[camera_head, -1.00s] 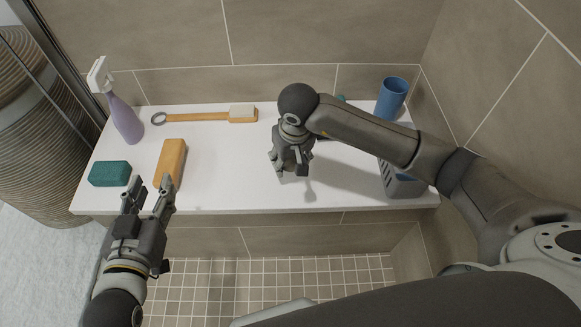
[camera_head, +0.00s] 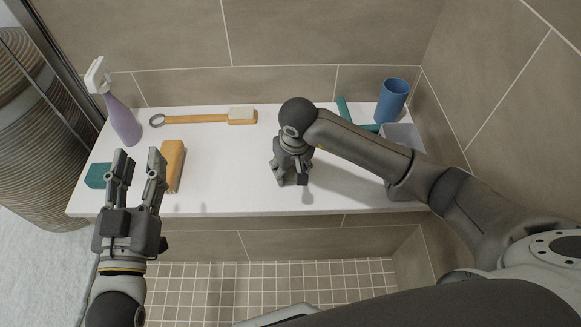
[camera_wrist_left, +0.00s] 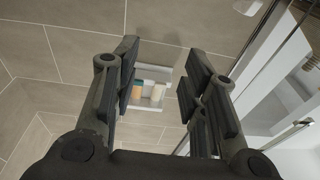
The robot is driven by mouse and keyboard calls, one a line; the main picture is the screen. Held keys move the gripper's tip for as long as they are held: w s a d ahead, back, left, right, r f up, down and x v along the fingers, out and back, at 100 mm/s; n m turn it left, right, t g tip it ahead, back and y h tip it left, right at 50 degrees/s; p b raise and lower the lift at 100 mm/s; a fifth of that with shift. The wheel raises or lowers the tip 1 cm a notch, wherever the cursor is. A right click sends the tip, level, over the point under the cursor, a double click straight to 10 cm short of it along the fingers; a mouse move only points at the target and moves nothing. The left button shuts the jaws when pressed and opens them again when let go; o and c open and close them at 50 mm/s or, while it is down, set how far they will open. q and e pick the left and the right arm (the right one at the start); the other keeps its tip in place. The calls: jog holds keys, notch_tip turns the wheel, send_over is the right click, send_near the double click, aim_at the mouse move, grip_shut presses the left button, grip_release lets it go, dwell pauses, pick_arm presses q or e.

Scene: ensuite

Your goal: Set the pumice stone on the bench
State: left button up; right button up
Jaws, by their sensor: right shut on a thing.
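The white bench (camera_head: 232,160) runs along the tiled wall in the head view. My right gripper (camera_head: 290,181) points down at the middle of the bench, its fingertips close to the top near the front edge. It is shut on the pumice stone, which the fingers and wrist hide from view; I cannot tell whether the stone touches the bench. My left gripper (camera_head: 138,156) is open and empty over the left front of the bench, its fingers apart. Its open fingers also show in the left wrist view (camera_wrist_left: 158,70).
On the bench are a teal sponge (camera_head: 97,176), an orange block (camera_head: 173,163), a purple spray bottle (camera_head: 123,122), a wooden brush (camera_head: 195,118), a blue cup (camera_head: 392,101), a teal-handled tool (camera_head: 343,107) and a grey basket (camera_head: 403,136). Bench between block and right gripper is clear.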

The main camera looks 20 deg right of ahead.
jog(key=shift+f, duration=0.15)
jog(key=o, duration=1)
pick_arm(q)
jog(key=shift+s+d+r+t, duration=0.1)
jog(key=shift+r+t, duration=0.3)
jog(key=shift+r, duration=0.3)
